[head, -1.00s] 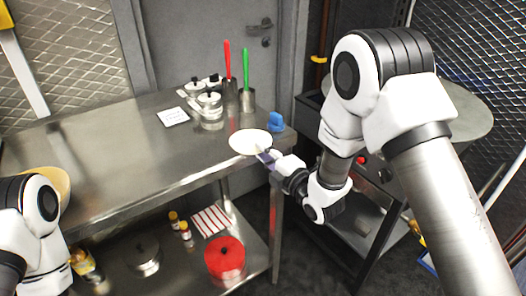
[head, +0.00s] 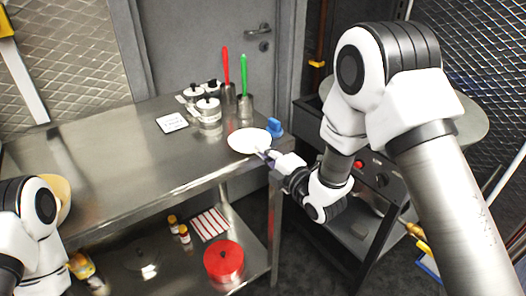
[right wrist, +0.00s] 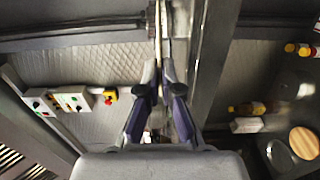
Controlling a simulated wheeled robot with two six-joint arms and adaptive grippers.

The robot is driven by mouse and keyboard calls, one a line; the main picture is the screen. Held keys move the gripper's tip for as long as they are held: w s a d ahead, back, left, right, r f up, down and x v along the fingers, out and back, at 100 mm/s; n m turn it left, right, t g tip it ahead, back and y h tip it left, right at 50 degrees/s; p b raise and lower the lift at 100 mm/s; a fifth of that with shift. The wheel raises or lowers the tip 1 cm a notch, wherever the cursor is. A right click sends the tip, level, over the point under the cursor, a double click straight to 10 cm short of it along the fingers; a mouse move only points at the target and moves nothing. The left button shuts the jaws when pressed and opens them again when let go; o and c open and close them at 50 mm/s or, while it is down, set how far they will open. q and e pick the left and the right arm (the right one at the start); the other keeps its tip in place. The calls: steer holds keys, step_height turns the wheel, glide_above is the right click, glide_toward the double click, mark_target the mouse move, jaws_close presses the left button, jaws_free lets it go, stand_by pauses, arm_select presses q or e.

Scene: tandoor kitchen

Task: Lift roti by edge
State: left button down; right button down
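The roti (head: 249,140) is a pale, flat disc at the right end of the steel table, near the front corner. My right gripper (head: 266,154) is at its near right edge. In the right wrist view, the fingertips (right wrist: 158,72) are close together, with a thin pale strip between them that looks like the roti seen edge-on. The roti appears flat and a little above the tabletop, though the gap is hard to judge. My left arm shows at the lower left; its gripper is out of view.
A blue object (head: 275,127) stands close behind the roti. Lidded steel pots (head: 208,111), holders with red (head: 226,68) and green (head: 244,80) utensils and a white card (head: 172,122) are farther back. A red pot (head: 223,262) sits below.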

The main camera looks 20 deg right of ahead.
steer(key=s+d+r+p, duration=0.2)
steer(key=s+p, duration=0.3)
steer(key=s, duration=0.1)
steer(key=s+d+r+p, duration=0.2)
steer(key=s+r+p, duration=0.1)
steer(key=s, duration=0.3)
steer(key=shift+s+d+p, duration=0.3)
steer(key=shift+s+p, duration=0.1)
steer(key=shift+p, duration=0.45)
